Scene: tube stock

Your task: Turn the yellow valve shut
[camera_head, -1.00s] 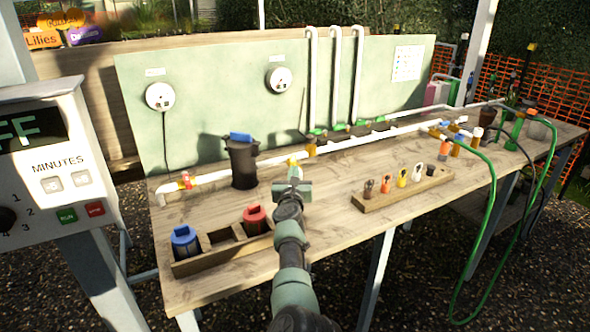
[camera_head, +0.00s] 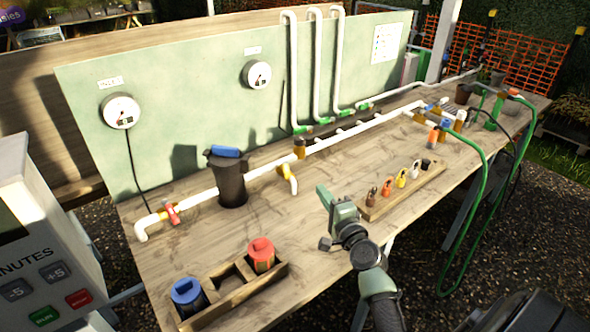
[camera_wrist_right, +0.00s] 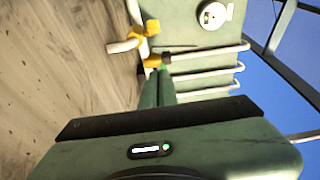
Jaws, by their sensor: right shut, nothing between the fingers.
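The yellow valve (camera_head: 283,170) sits on the white pipe right of the black canister, with a short white spout bending down toward the bench. It also shows in the right wrist view (camera_wrist_right: 146,45), above the fingertips, with a yellow handle and white spout. My right gripper (camera_head: 323,196) is shut and empty, over the bench to the right of and nearer than the valve, apart from it. Its closed green fingers (camera_wrist_right: 158,88) show in the wrist view. Whether the valve is open or shut I cannot tell. My left gripper is not in view.
A black canister (camera_head: 230,182) with a blue top and a red valve (camera_head: 171,211) are left along the pipe. A wooden rack (camera_head: 222,292) holds a blue-capped and a red-capped cup. A wooden block (camera_head: 402,192) with several small coloured items is right of the gripper.

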